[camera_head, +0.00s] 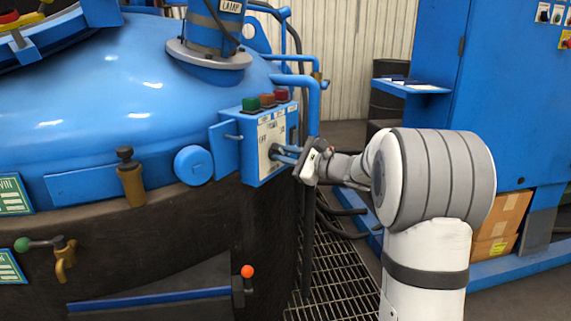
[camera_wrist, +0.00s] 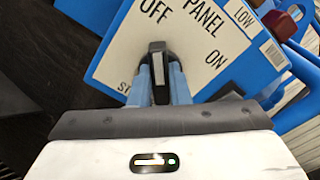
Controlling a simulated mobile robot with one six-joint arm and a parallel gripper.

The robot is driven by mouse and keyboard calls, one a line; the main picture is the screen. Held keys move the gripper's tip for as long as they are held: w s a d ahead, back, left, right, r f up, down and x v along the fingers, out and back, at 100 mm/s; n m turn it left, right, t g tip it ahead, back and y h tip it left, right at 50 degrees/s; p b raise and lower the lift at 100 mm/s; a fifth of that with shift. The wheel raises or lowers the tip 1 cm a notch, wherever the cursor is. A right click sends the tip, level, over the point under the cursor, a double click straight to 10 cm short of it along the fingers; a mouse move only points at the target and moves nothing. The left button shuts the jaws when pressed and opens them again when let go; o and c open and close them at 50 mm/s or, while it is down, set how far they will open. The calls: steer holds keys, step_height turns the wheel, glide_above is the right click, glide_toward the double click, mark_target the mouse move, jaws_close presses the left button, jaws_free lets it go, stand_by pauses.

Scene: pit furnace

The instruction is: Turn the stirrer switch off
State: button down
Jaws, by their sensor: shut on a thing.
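The stirrer switch is a black knob (camera_wrist: 157,70) with a pale stripe on a white panel plate (camera_wrist: 112,62) marked OFF and ON. In the wrist view its stripe points up the picture toward the word OFF; ON lies to the right. My gripper (camera_wrist: 160,82) has its two blue fingers on either side of the knob, shut on it. In the head view my gripper (camera_head: 283,154) reaches from the right to the front of the blue control box (camera_head: 228,150). The fingers partly hide the knob there.
A blue pipe (camera_head: 314,105) rises close behind my gripper. The furnace lid (camera_head: 110,90) fills the left.

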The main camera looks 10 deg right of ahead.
steer(key=shift+n+b, duration=0.3)
steer(key=shift+n, duration=0.1)
steer(key=c, duration=1.4)
jaws_free()
steer(key=shift+o, duration=0.2)
steer(key=p+v, duration=0.2)
steer(key=v, duration=0.5)
steer(key=shift+s+d, duration=0.3)
